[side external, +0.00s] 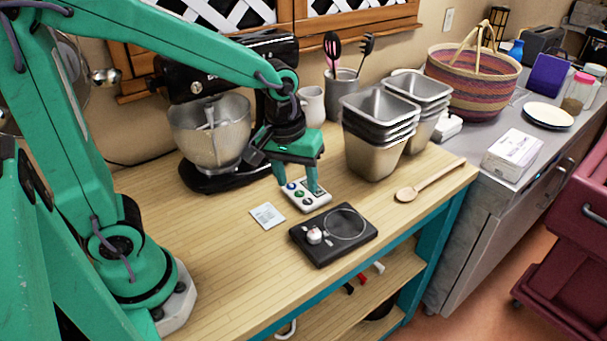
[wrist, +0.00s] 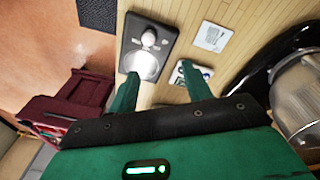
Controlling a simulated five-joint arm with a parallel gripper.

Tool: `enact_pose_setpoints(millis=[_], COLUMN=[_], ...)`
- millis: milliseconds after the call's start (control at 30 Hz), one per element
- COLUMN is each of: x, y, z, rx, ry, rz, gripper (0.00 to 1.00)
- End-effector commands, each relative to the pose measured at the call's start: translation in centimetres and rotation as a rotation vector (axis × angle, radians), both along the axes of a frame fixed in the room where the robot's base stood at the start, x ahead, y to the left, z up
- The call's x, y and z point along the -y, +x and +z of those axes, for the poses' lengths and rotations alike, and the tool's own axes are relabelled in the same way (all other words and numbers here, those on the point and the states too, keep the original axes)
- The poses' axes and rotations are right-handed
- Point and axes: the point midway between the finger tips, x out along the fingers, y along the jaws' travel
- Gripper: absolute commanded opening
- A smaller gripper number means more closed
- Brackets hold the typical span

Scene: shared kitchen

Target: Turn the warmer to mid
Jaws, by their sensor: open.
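The warmer (side external: 350,250) is a flat black plate with a pale ring and a white knob (side external: 314,236) on its left part. It lies near the front edge of the wooden bench. The warmer (wrist: 165,22) also shows in the wrist view, at the top, with its knob (wrist: 148,38) visible. My gripper (side external: 298,187) is open, pointing down, over the white button box behind the warmer. In the wrist view my gripper (wrist: 160,72) has its fingers spread with nothing held; it is apart from the knob. The knob's setting is too small to read.
The white button box (side external: 318,206) and a small card (side external: 267,215) lie by the warmer. A stand mixer (side external: 210,130) is behind left. Stacked metal pans (side external: 372,155) and a wooden spoon (side external: 430,182) are to the right. Bare wood lies left of the card.

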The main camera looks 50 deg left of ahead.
Motion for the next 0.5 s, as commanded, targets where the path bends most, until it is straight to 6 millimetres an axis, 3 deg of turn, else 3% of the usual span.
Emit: enact_pose_setpoints(millis=[300, 500], x=[2.2, 2.8], y=[2.2, 2.7], z=[-4.8, -6.1], rx=[-0.119, -0.146], ry=[0.003, 0.007], rz=[0.163, 0.210], gripper=[0.49, 0.49])
